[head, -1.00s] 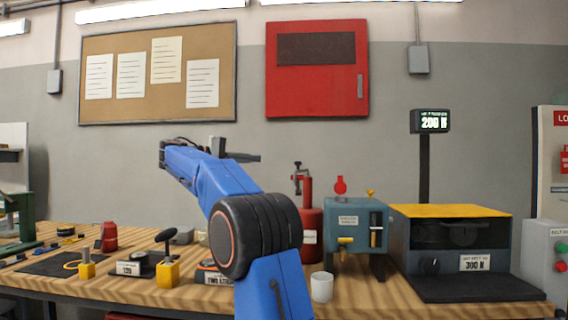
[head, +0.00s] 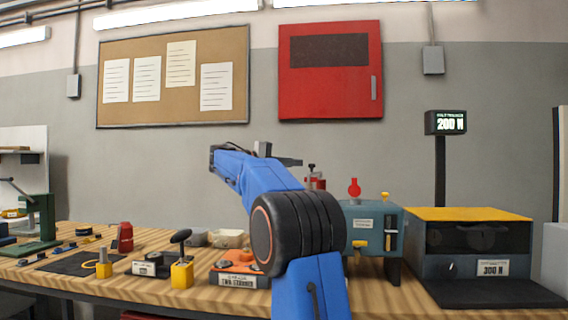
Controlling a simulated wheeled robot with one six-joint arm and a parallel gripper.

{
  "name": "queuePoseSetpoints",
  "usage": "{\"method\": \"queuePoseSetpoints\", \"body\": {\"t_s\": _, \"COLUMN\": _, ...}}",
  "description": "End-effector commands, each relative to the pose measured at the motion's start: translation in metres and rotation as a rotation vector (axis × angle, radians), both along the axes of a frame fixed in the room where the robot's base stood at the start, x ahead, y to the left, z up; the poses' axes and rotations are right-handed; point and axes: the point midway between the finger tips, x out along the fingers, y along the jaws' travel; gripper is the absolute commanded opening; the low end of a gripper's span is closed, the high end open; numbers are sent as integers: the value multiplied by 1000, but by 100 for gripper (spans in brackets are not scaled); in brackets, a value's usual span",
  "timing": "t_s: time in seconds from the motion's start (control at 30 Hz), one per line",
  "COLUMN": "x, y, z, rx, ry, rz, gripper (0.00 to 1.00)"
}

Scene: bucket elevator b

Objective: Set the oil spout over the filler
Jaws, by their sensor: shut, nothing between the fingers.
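My gripper (head: 292,161) is shut and empty, small and dark at the end of my raised blue arm, in front of the grey wall. It is above the bench and up and left of a teal unit (head: 374,224). The teal unit has a red knob on top, a yellow cap at its right and a yellow tap-like part (head: 360,244) on its front. A red-handled fitting (head: 315,181) shows just behind my arm; the rest of it is hidden. I cannot tell which part is the oil spout or the filler.
A dark tester (head: 470,240) with a yellow top stands at the right. The air above the bench is clear.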

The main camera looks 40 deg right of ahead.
Motion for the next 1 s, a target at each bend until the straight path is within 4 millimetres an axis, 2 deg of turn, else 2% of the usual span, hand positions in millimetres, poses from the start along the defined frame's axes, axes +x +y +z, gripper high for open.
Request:
{"method": "queuePoseSetpoints", "body": {"t_s": 0.1, "x": -13, "y": 1, "z": -2, "rx": 0, "ry": 1, "rz": 0, "gripper": 0}}
{"method": "queuePoseSetpoints", "body": {"t_s": 0.3, "x": -24, "y": 2, "z": -4, "rx": 0, "ry": 0, "rz": 0, "gripper": 0}}
{"method": "queuePoseSetpoints", "body": {"t_s": 0.77, "x": -25, "y": 2, "z": -4, "rx": 1, "ry": 0, "rz": 1, "gripper": 0}}
{"method": "queuePoseSetpoints", "body": {"t_s": 1.0, "x": -34, "y": 1, "z": -4, "rx": 1, "ry": -2, "rz": 41, "gripper": 0}}
